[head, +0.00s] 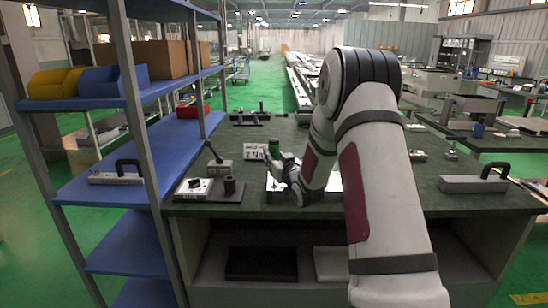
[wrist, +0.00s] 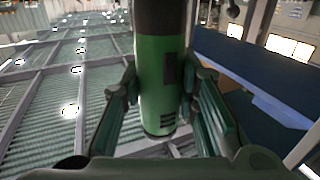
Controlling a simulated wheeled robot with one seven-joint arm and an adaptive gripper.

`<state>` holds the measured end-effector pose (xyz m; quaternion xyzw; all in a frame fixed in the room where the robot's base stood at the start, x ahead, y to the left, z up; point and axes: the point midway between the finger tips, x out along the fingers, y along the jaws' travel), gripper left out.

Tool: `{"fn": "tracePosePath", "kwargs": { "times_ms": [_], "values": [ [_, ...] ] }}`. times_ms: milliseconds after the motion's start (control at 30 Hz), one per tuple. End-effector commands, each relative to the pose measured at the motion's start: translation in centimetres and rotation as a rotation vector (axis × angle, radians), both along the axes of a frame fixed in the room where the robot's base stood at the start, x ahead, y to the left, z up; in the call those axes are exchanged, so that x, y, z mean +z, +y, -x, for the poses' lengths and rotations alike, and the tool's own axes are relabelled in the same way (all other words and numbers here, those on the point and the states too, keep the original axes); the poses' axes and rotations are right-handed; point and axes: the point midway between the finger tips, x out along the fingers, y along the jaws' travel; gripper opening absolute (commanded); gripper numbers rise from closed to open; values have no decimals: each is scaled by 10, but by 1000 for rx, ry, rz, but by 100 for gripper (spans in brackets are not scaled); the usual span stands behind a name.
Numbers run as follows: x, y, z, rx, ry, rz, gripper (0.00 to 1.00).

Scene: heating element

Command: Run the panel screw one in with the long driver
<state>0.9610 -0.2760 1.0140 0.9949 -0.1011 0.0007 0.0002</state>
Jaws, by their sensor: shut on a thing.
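My gripper (head: 282,167) is over the workbench, left of my arm. In the wrist view my gripper (wrist: 162,98) has its two fingers closed around a thick green cylinder with a dark end, the handle of the driver (wrist: 160,70). The green handle of the driver (head: 274,147) shows small and upright in the head view. Its shaft and tip cannot be made out. A pale plate, perhaps the panel (head: 275,183), lies under the gripper, largely hidden by my arm. The panel screw cannot be seen in either view.
A "2 Nm" sign (head: 254,152) stands just behind. A blue-shelved rack (head: 110,185) borders the bench's left. A grey block with a black handle (head: 475,184) lies right.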

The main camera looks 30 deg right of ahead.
Motion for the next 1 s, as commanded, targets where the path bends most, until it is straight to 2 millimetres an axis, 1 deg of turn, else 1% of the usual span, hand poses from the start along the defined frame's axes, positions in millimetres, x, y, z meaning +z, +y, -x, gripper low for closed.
{"fn": "tracePosePath", "kwargs": {
  "times_ms": [233, 367, 1000],
  "values": [
    [0, 0, 0, 0, 1, 0, 0],
    [5, 0, 0, 0, 0, 0, 0],
    [50, 0, 0, 0, -3, 1, 0]
  ]
}}
